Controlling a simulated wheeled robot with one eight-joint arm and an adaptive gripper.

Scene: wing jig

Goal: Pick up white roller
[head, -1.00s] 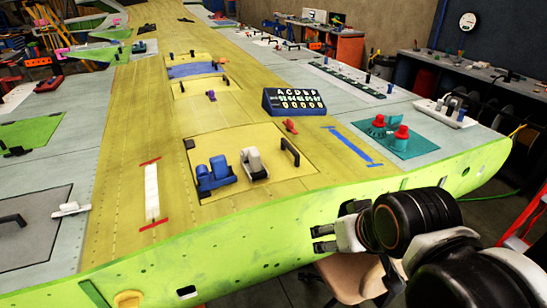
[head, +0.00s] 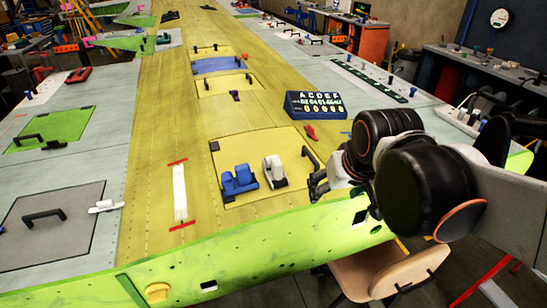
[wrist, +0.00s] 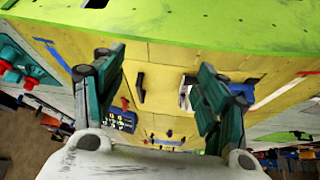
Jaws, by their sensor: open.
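The white roller (head: 273,172) stands on a yellow panel of the wing, right beside a blue double-roller object (head: 239,180). In the wrist view, a small part of the white roller (wrist: 184,94) shows just left of the right finger, which hides the rest. My gripper (head: 318,187) is to the right of the roller, near the panel's right edge, and apart from it. In the wrist view my gripper (wrist: 160,65) has its two fingers wide apart with nothing held between them.
A black handle (wrist: 141,88) on the panel shows between my fingers. A blue counter box (head: 314,104) and a small red object (head: 311,132) lie behind the panel. A white strip with red ends (head: 179,194) lies to the left. Bare yellow surface surrounds the rollers.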

